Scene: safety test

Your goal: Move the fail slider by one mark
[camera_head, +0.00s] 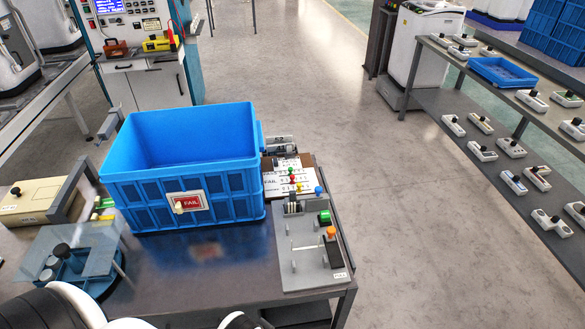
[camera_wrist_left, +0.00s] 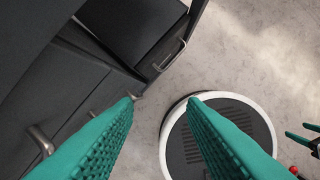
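In the head view a white scoreboard plate (camera_head: 277,187) with a FAIL row lies on the table, right of the blue crate. Small coloured knobs stand at it, among them a red one (camera_head: 291,178) and a yellow one (camera_head: 298,187). Which knob is the fail slider, and its mark, is too small to tell. My left gripper (camera_wrist_left: 161,99) shows in its wrist view with two teal fingers apart and nothing between them, over the floor area. Teal fingers at that view's right edge look like my right gripper (camera_wrist_left: 303,136), spread apart. Neither gripper shows in the head view.
The blue crate (camera_head: 180,140) with a FAIL label (camera_head: 188,202) stands on the dark table (camera_head: 200,285). A grey fixture (camera_head: 308,255) with green and orange buttons sits at the table's right edge. A clear-topped blue stand (camera_head: 75,260) is at left. Open floor lies right.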

